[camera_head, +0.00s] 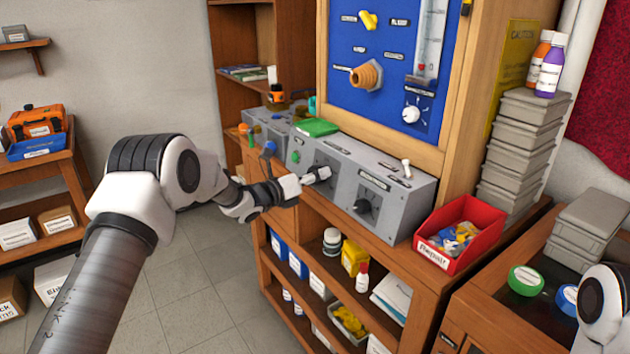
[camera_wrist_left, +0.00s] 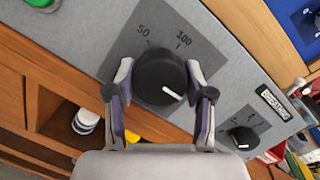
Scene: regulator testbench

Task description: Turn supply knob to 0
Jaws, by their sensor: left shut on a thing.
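A black round knob (camera_wrist_left: 158,74) with a white pointer line sits on a darker square plate on the grey console (camera_head: 398,198). Marks 50 and 100 show beside it in the left wrist view; the rest of its scale is hidden. The pointer faces toward the lower right there, away from both marks. My left gripper (camera_head: 318,174) is at the console's sloped front, and its two fingers (camera_wrist_left: 160,98) are shut on the knob's sides. The knob's name label is not readable. My right gripper is out of view.
A second dark knob (camera_head: 362,206) is on the console to the right, and it also shows in the left wrist view (camera_wrist_left: 243,138). A red bin (camera_head: 483,215) stands beside the console. A blue panel (camera_head: 348,42) rises behind. Open floor lies left of the bench.

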